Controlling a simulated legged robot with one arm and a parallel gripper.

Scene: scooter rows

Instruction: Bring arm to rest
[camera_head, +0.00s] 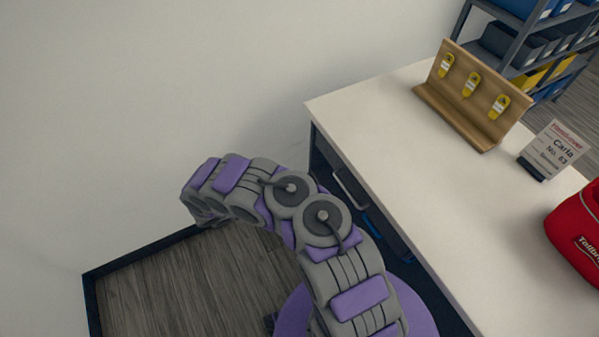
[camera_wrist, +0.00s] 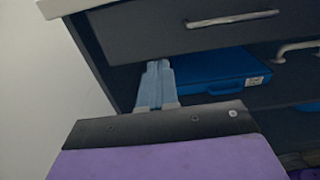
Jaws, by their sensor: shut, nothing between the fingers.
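My arm, grey and purple, is folded in the lower middle of the head view, beside the desk. Its far end bends down at the left, and the gripper's fingers cannot be made out there. In the wrist view my gripper (camera_wrist: 157,84) shows as two pale blue fingers lying together, shut and empty. The fingers point toward the dark drawer unit under the desk. I cannot tell how far apart they are from it.
The white desk (camera_head: 385,150) has a wooden rack (camera_head: 473,97) with yellow tags, a sign (camera_head: 554,149) and a red case (camera_head: 577,232). A blue case (camera_wrist: 220,74) lies below a drawer (camera_wrist: 180,27). Shelves (camera_head: 540,45) stand behind; a wall (camera_head: 150,90) is at left.

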